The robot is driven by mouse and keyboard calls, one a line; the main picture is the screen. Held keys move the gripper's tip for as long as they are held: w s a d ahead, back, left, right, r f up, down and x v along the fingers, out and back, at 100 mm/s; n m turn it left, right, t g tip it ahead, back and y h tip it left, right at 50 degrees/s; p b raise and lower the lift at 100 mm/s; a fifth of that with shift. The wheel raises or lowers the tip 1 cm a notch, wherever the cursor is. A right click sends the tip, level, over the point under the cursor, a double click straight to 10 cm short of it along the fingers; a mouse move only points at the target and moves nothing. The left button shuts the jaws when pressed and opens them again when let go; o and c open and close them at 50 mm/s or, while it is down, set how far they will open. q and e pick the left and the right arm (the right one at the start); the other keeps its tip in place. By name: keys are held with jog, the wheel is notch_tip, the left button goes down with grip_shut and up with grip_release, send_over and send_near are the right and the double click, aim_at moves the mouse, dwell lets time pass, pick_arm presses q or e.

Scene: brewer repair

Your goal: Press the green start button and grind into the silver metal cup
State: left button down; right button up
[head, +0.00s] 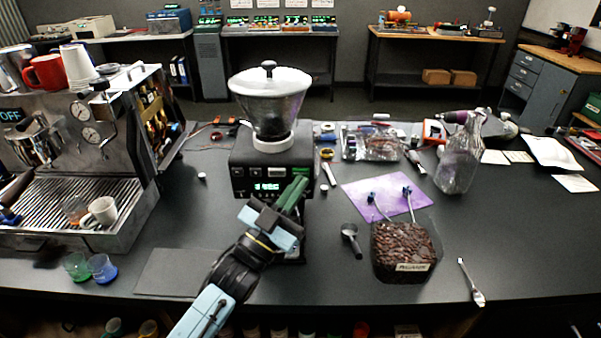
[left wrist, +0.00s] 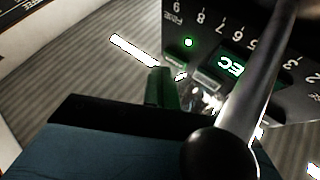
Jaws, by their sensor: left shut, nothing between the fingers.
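The black grinder (head: 240,180), with a clear hopper under a white lid, stands at the centre of the counter. Its front panel shows a lit display (head: 266,186); the left wrist view shows this green display (left wrist: 232,66) upside down, with numbers and a small round green light or button (left wrist: 189,42). My left gripper (head: 298,186) is shut and empty, its green fingers in front of the panel's right part; the fingers (left wrist: 160,88) also show in the left wrist view. I cannot tell whether they touch the panel. My arm hides the grinder's lower front; I cannot clearly make out the silver cup.
An espresso machine (head: 128,207) stands at left, with small cups (head: 103,268) before it. A bean container (head: 403,276), scoop (head: 350,236), purple mat (head: 380,196) and glass carafe (head: 459,160) are at right. In the left wrist view, a metal lever (left wrist: 258,75) with a black ball crosses the panel.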

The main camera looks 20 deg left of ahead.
pick_arm(q)
jog(key=shift+w, duration=0.2)
jog(key=shift+w+a+r, duration=0.15)
jog(key=shift+w+a, duration=0.05)
jog(key=shift+w, duration=0.05)
dwell(0.7)
jog(key=shift+w, duration=0.15)
dwell(0.4)
jog(key=shift+f, duration=0.25)
jog(key=shift+s+f, duration=0.2)
jog(key=shift+f, duration=0.15)
jog(key=shift+s+d+f, duration=0.1)
jog(key=shift+s+f, duration=0.05)
jog(key=shift+s, duration=0.1)
